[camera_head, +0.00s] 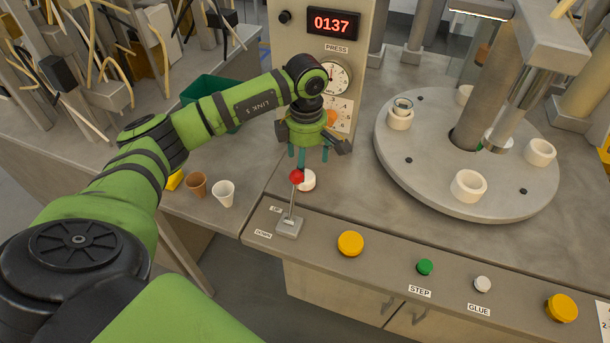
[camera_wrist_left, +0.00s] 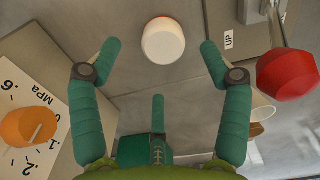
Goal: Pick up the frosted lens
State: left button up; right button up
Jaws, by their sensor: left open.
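A white, rounded, frosted-looking piece (camera_head: 308,181), which I take for the frosted lens, sits on the grey bench behind the red-knobbed lever. It also shows in the left wrist view (camera_wrist_left: 163,42), with a reddish strip along its upper edge. My left gripper (camera_head: 308,157) hangs above it, pointing down, with green fingers spread. In the left wrist view the open fingers (camera_wrist_left: 160,60) lie to either side of the white piece, with nothing held between them. My right gripper is not in view.
The red lever knob (camera_head: 296,177) stands very near the left fingers. A brown cup (camera_head: 196,185) and a white cup (camera_head: 223,193) stand to the left. A press panel (camera_head: 290,60) rises behind. A round turntable (camera_head: 420,165) with white holders is at right.

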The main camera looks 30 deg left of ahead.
pick_arm(q)
jog(key=f, duration=0.1)
jog(key=f+p, duration=0.1)
jog(key=f, duration=0.1)
jog(key=f+p, duration=0.1)
jog(key=shift+s+d+f, duration=0.1)
jog(key=shift+s+f, duration=0.15)
jog(key=shift+f, duration=0.3)
jog(key=c, duration=0.8)
